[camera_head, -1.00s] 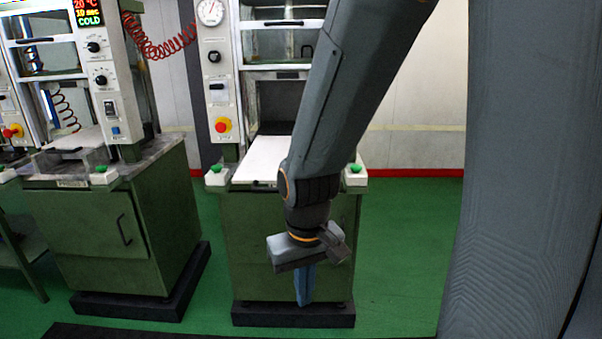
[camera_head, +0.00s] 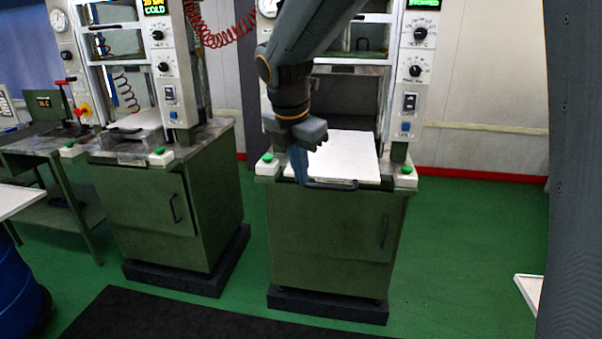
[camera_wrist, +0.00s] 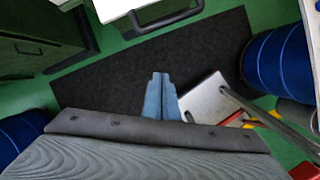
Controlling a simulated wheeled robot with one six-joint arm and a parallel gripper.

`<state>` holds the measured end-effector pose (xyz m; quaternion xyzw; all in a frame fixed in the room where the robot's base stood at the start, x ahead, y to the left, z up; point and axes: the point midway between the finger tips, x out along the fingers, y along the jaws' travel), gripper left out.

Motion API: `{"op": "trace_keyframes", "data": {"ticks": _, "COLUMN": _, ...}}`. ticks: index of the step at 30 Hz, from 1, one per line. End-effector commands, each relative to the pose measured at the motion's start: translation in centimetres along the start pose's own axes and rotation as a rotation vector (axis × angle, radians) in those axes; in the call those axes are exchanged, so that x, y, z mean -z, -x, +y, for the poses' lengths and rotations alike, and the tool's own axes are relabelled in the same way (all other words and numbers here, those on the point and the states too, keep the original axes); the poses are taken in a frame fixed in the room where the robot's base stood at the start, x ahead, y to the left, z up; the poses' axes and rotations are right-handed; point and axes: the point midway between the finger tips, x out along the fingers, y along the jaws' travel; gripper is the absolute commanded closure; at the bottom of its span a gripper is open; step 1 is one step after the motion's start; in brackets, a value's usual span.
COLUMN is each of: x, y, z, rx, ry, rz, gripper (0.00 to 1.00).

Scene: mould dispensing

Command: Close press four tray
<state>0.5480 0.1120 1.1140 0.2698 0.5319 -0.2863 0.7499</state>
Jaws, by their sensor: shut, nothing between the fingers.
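A press (camera_head: 335,235) with a green cabinet stands in front of me. Its white tray (camera_head: 350,150) lies flat at the front of the work surface, with a dark handle (camera_head: 335,185) along its front edge. The tray edge (camera_wrist: 112,8) and the handle (camera_wrist: 165,16) also show at the top of the wrist view. My gripper (camera_head: 299,178) is shut and empty, fingers pointing down, at the left part of the tray's front. In the wrist view its blue fingertips (camera_wrist: 159,76) are together, apart from the handle. My arm hides part of the press's left column. No press number is readable.
A second similar press (camera_head: 165,200) stands to the left, with a bench beyond it. Green buttons (camera_head: 408,170) flank the tray. A dark mat (camera_head: 150,318) lies on the green floor. A blue drum (camera_head: 15,290) stands at the lower left.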

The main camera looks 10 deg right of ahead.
Motion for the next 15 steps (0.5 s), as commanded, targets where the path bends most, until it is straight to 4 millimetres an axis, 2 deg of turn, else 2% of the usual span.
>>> {"op": "trace_keyframes", "data": {"ticks": 3, "x": -0.3, "y": 1.9, "z": 2.1, "rx": -0.011, "ry": 0.199, "rz": -0.029, "gripper": 1.0}}
{"op": "trace_keyframes", "data": {"ticks": 7, "x": -0.5, "y": 2.9, "z": 3.1, "rx": -0.013, "ry": 0.318, "rz": -0.048, "gripper": 1.0}}
{"op": "trace_keyframes", "data": {"ticks": 11, "x": -0.6, "y": 2.5, "z": 3.3, "rx": -0.012, "ry": 0.351, "rz": -0.051, "gripper": 1.0}}
{"op": "trace_keyframes", "data": {"ticks": 15, "x": -0.7, "y": 0.6, "z": 3.3, "rx": -0.01, "ry": 0.349, "rz": -0.049, "gripper": 1.0}}
